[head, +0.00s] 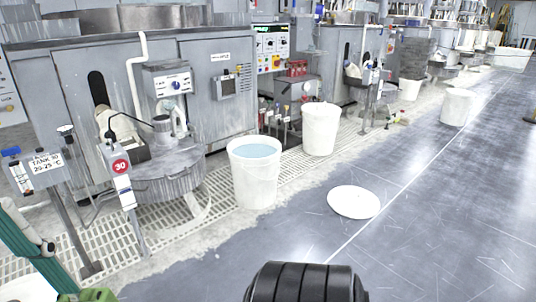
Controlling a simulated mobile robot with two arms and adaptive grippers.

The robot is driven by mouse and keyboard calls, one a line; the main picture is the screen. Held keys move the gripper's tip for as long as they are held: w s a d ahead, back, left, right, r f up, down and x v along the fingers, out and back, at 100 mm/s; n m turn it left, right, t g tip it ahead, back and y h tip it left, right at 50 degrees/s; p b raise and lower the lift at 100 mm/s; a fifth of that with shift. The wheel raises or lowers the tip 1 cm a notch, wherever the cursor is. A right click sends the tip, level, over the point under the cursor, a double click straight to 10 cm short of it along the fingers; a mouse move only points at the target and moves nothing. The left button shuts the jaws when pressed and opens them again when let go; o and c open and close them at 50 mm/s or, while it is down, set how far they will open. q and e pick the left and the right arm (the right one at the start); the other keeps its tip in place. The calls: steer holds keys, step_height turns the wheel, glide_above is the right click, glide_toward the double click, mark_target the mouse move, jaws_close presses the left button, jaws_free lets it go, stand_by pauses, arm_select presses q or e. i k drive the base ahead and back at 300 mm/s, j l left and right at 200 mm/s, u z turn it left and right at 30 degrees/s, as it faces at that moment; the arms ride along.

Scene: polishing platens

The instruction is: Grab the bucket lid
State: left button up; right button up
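The bucket lid is a flat white disc (354,202) lying on the dark floor in the head view, right of centre and close to a thin white floor line. A white bucket (254,184) with bluish liquid up near its rim stands to the left of the lid, open at the top. The lid is apart from this bucket, with bare floor around it. Neither of my grippers can be made out in the head view.
A second white bucket (320,129) stands behind the lid, with another (457,107) farther right. Grey polishing machines (155,90) and a pale floor grating (110,225) line the left. A teal pole (27,250) stands at lower left. The dark floor at right is mostly clear.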

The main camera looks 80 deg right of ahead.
mark_target(356, 202)
steer(key=z, duration=3.15)
